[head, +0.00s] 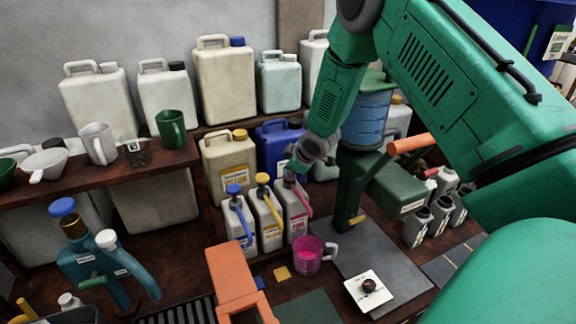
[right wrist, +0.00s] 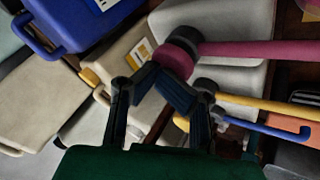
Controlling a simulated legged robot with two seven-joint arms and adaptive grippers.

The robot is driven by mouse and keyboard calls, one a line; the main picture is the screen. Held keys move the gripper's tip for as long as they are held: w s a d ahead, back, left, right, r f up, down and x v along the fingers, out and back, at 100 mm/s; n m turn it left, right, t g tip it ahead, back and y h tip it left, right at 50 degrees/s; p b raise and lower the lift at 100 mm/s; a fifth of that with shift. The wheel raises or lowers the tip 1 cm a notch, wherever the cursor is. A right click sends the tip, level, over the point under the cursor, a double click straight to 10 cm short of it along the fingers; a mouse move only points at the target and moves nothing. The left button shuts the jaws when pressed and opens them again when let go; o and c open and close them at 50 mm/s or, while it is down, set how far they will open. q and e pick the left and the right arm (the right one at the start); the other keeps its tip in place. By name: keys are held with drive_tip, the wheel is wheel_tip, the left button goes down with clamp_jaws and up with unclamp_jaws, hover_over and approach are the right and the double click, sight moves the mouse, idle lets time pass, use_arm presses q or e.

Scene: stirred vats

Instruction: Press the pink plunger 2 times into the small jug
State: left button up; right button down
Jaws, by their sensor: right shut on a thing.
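The pink plunger (head: 303,200) tops the rightmost of three pump bottles, and its long spout slopes down toward the small jug. The small jug (head: 308,256) is a clear mug with pink contents, standing in front of that bottle. My right gripper (head: 291,172) reaches down from above onto the plunger's head and partly hides it. In the right wrist view the pink plunger (right wrist: 250,48) has its round head between the fingertips of my right gripper (right wrist: 168,82), which is shut on it. My left gripper is not in view.
The yellow plunger (head: 263,182) and blue plunger (head: 233,192) stand close on the left. An orange object (head: 235,276) lies in front. A white square with a dark knob (head: 369,290) sits at front right. Grey bottles (head: 418,228) stand further right. Large canisters line the back.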

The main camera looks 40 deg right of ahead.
drive_tip(key=shift+s+d+r+p, duration=0.15)
drive_tip(key=shift+d+r+p, duration=0.05)
drive_tip(key=shift+r+p, duration=0.85)
drive_tip(key=shift+s+d+r+p, duration=0.1)
drive_tip(key=shift+d+r+p, duration=0.05)
drive_tip(key=shift+r+p, duration=1.3)
drive_tip(key=shift+r, duration=0.15)
drive_tip(key=shift+w+a, duration=0.1)
drive_tip(key=shift+a, duration=0.05)
